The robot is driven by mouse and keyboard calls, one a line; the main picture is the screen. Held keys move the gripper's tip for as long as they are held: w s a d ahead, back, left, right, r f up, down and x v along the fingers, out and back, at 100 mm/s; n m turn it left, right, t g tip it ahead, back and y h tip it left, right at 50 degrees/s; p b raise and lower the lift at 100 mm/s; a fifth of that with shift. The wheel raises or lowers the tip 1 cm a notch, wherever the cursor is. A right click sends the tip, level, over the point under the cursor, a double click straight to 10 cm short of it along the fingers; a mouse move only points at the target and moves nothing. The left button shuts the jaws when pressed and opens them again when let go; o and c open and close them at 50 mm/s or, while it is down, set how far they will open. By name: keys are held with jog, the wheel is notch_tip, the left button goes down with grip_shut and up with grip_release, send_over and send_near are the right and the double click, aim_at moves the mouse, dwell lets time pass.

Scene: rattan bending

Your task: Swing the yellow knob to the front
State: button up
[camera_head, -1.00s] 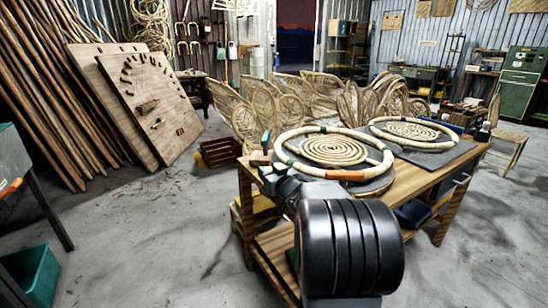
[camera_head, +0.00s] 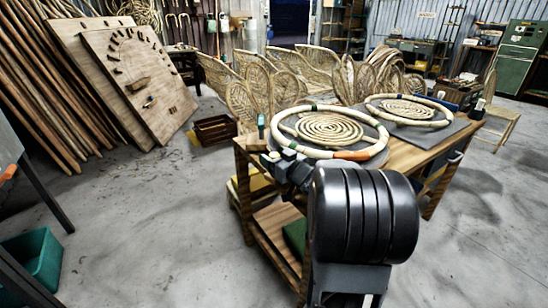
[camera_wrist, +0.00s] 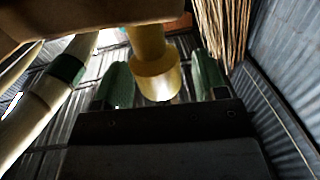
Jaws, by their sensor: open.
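In the wrist view the yellow knob (camera_wrist: 158,82) hangs down on a yellow stem between the two green fingers of my gripper (camera_wrist: 160,84). The fingers stand apart on either side of it, with a gap showing at each side. I cannot tell how deep it sits between them. In the head view my gripper (camera_head: 270,142) is at the table's near left corner, mostly hidden behind my arm. The knob cannot be made out there.
A cream ring (camera_head: 291,110) with green and orange bands and a coiled rattan disc (camera_head: 330,128) lie on the table (camera_head: 410,150). A second ring set (camera_head: 408,106) lies behind right. Rattan frames (camera_head: 290,75) stand beyond. The wrist view shows a green-banded cream tube (camera_wrist: 40,105) close left.

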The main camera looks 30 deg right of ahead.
jog(key=s+d+p, duration=0.1)
jog(key=s, duration=0.6)
jog(key=shift+s+p, duration=0.25)
jog(key=shift+p, duration=0.1)
jog(key=shift+c, duration=0.2)
